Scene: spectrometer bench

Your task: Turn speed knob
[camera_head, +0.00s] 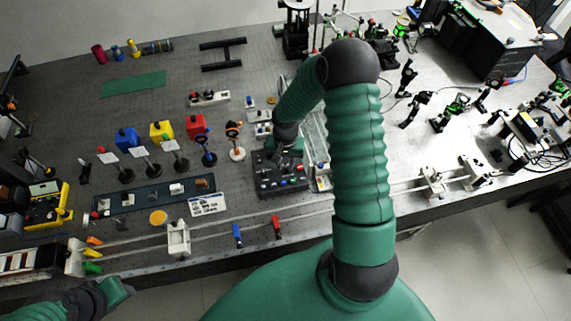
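A dark control box (268,184) with several small knobs and coloured parts on its top sits near the front middle of the bench. Which knob is the speed knob is too small to tell. My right gripper (283,158) points down over the back part of this box, and its fingers are small and dark against it. I cannot tell whether they touch a knob or whether they are open.
Red (195,124), yellow (161,131) and blue (126,138) blocks stand left of the box, with several post-mounted parts. A rail (205,231) with a white carrier (178,238) runs along the front edge. A green mat (133,84) lies at the back left, with bare bench around it.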

